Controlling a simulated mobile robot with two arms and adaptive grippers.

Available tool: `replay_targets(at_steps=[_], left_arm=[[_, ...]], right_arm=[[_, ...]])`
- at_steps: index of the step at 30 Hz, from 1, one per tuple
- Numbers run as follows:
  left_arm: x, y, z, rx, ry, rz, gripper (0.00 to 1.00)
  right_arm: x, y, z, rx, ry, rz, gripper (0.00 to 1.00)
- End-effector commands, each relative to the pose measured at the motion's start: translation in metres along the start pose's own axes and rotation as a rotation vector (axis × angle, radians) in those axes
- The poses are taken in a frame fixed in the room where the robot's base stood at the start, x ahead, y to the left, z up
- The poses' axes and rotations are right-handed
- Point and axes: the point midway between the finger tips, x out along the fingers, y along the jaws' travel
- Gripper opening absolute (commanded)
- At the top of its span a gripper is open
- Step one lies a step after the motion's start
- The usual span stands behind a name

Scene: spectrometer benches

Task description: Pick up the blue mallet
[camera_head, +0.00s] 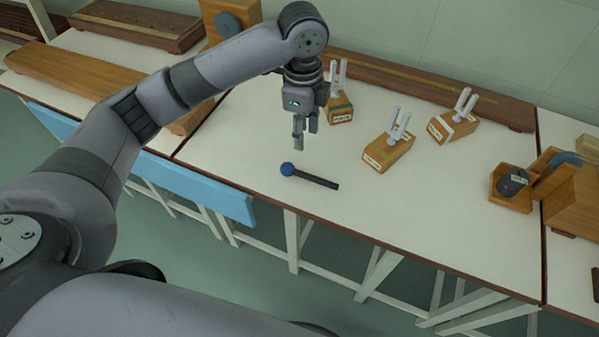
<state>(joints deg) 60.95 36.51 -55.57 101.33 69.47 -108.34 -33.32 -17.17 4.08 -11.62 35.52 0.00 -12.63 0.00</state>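The blue mallet (318,178) lies on the white bench top near its front edge. Its round blue head (287,169) is at the left and its dark handle points right and slightly toward the front. My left gripper (304,142) hangs above the bench, just above and behind the mallet's head in the picture. Its fingers point down, look apart and hold nothing. It does not appear to touch the mallet. My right gripper is not in view.
Several wooden boxes with pale forks stand behind and right of the mallet, including one box (378,157). A wooden device with a dark knob (512,183) stands farther right. A long wooden bar (430,88) lies at the back. A blue board (190,184) hangs along the front edge.

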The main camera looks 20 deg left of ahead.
Motion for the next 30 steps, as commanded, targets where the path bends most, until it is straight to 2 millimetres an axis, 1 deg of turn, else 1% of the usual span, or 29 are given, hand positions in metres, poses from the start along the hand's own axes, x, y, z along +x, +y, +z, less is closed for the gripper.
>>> replay_targets(at_steps=[1, 2, 5, 8, 15, 18, 21, 28, 30], left_arm=[[-0.006, -0.003, 0.004, 0.001, -0.008, 0.001, 0.36], [-0.007, -0.004, 0.006, 0.003, -0.01, 0.004, 0.36], [-0.003, -0.004, 0.008, 0.007, -0.015, 0.011, 0.36], [0.015, -0.003, 0.009, 0.006, -0.016, 0.014, 0.36], [0.068, -0.004, 0.009, 0.006, -0.014, 0.011, 0.36], [0.087, -0.004, 0.009, 0.005, -0.014, 0.01, 0.36], [0.102, -0.004, 0.008, 0.005, -0.013, 0.01, 0.36], [0.116, -0.006, 0.007, 0.006, -0.013, 0.008, 0.36], [0.125, -0.007, 0.004, 0.007, -0.012, 0.009, 0.36]], right_arm=[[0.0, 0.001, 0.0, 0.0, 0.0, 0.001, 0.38], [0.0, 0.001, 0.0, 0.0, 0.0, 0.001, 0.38], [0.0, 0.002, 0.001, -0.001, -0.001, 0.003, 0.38], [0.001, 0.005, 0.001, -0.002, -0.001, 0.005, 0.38], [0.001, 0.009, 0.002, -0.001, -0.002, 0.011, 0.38], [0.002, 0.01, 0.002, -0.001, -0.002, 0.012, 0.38], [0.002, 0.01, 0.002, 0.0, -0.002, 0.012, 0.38], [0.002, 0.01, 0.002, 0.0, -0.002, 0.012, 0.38], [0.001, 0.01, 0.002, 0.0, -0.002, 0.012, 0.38]])
